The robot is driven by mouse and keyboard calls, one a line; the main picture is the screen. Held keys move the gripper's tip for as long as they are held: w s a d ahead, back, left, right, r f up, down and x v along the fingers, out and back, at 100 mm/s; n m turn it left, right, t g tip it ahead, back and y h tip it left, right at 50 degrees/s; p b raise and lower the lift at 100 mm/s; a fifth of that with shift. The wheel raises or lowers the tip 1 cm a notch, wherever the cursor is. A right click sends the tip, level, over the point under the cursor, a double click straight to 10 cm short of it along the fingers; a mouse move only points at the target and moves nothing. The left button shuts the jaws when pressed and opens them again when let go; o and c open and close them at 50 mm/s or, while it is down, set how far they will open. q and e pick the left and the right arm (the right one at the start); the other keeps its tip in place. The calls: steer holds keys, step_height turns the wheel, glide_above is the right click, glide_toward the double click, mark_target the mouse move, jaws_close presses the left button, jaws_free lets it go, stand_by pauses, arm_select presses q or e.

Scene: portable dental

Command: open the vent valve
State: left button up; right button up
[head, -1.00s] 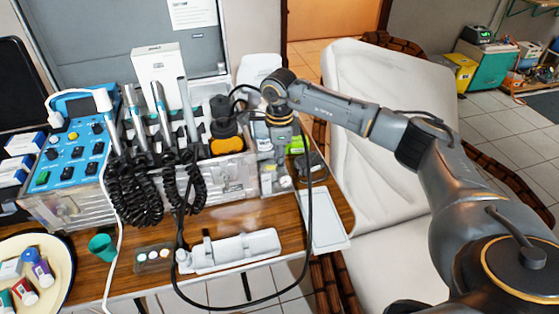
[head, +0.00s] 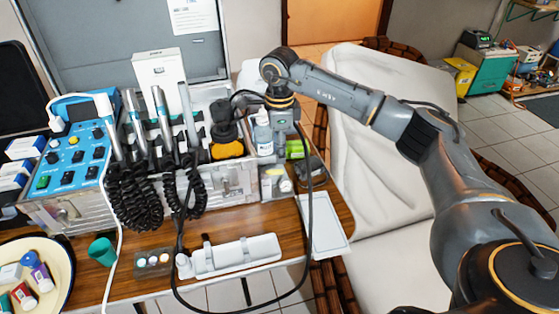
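I cannot pick out the vent valve for certain. A dark, knob-like part (head: 222,122) stands at the right end of the dental unit (head: 235,185), above a round orange-yellow piece (head: 228,150). My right arm comes in from the right, and its wrist bends down just right of these parts. My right gripper (head: 281,148) points down beside the unit, in front of a clear bottle (head: 263,134). Its fingers are small and hard to make out, so their opening and any contact are unclear. My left gripper is not in view.
Handpieces (head: 160,118) with coiled black cords stand left of the dark part. A black cable loops from my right wrist over the table front. A white holder (head: 238,256), a pale tray (head: 324,228) and a green cup (head: 102,250) lie in front. A white chair (head: 385,150) is at right.

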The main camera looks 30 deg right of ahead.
mark_target(280, 171)
step_height(280, 171, up, 6)
steer(key=shift+r, duration=0.15)
steer(key=shift+s, duration=0.1)
stand_by(0.5)
